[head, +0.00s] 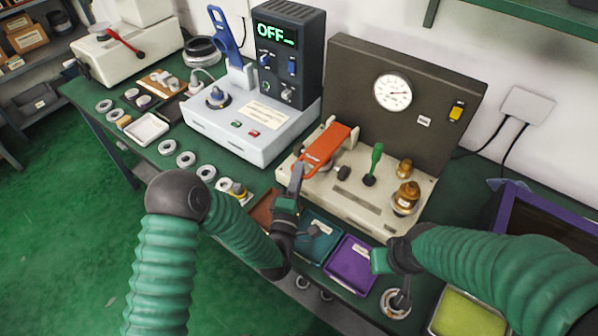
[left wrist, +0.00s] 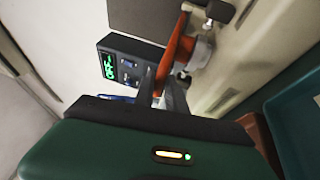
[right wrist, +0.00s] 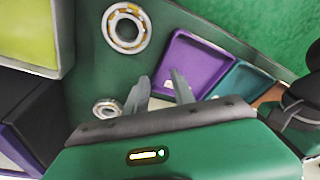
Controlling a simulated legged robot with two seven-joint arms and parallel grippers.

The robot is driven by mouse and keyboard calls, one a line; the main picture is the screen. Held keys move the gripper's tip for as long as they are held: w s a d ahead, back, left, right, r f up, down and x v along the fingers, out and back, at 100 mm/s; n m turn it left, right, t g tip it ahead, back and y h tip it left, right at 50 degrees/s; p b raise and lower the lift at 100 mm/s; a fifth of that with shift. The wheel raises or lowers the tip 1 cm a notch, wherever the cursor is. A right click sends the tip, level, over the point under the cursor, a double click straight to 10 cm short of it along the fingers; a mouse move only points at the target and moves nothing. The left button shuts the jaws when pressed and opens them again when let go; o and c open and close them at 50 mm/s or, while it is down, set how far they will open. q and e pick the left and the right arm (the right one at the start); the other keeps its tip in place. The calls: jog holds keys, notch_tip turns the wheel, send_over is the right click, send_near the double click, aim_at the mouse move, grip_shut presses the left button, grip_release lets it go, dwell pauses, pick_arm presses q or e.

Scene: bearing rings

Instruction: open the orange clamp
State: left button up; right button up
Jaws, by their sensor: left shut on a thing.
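The orange clamp (head: 328,146) is on the cream base of the gauge station, its wide orange arm tilted up toward the gauge panel. My left gripper (head: 296,178) is at the near left end of the clamp. In the left wrist view the orange clamp (left wrist: 178,52) runs down between the fingers of my left gripper (left wrist: 164,90), which are shut on it.
The gauge panel (head: 440,100) stands behind the clamp; a green-handled lever (head: 376,160) and brass parts (head: 405,195) are to its right. Teal (head: 318,245) and purple (head: 350,265) trays lie in front. A bearing ring (right wrist: 126,28) lies near my right gripper.

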pick_arm(q)
grip_shut()
jog(key=shift+d+r, duration=0.15)
dwell(0.9)
